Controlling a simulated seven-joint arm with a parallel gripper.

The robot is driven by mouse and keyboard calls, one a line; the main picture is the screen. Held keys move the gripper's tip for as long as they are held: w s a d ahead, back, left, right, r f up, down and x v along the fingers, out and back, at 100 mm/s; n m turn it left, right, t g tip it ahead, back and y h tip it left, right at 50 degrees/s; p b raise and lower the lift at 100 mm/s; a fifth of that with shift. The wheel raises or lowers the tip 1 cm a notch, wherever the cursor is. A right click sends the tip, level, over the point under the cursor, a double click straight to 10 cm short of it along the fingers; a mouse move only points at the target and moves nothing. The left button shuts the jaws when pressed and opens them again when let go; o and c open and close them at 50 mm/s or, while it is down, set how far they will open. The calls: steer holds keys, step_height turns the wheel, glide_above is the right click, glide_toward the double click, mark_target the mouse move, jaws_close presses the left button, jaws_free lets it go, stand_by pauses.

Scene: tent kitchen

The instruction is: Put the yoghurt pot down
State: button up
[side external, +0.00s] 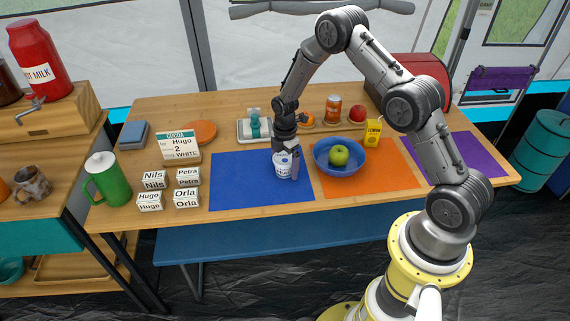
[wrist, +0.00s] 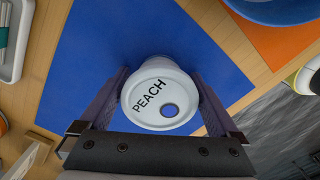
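The yoghurt pot (side external: 285,168) is white with blue marks and upright over the blue mat (side external: 235,192). In the wrist view, its lid (wrist: 160,96) reads "PEACH" and has a blue dot. My gripper (side external: 287,158) comes down on the pot from above. In the wrist view, the two fingers of my gripper (wrist: 161,90) press close on either side of the pot, shut on it. I cannot tell whether its base touches the mat.
A blue bowl (side external: 322,166) with a green apple (side external: 340,155) stands close right on the orange mat (side external: 394,178). The blue mat's left part is clear.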

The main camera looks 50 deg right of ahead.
mark_target(285, 157)
steer(key=shift+r, duration=0.1)
step_height(285, 157, up, 13)
steer(key=shift+f, duration=0.15)
steer(key=s+a+r+m+t, duration=0.1)
steer(key=s+a+r+m, duration=0.2)
steer(key=s+r, duration=0.35)
steer(key=s+a+r+m+t, duration=0.2)
steer(key=s+a+r+m, duration=0.15)
steer(key=r, duration=0.65)
steer(key=s+a+r+m+t, duration=0.1)
steer(key=s+m, duration=0.3)
steer(key=s, duration=0.5)
steer(key=s+a+r+m+t, duration=0.1)
steer(key=s+a+r+m, duration=0.2)
steer(key=s, duration=0.7)
steer(key=shift+s+a+r+m+t, duration=0.2)
steer(key=shift+s+m+t, duration=0.1)
steer(key=shift+m, duration=0.85)
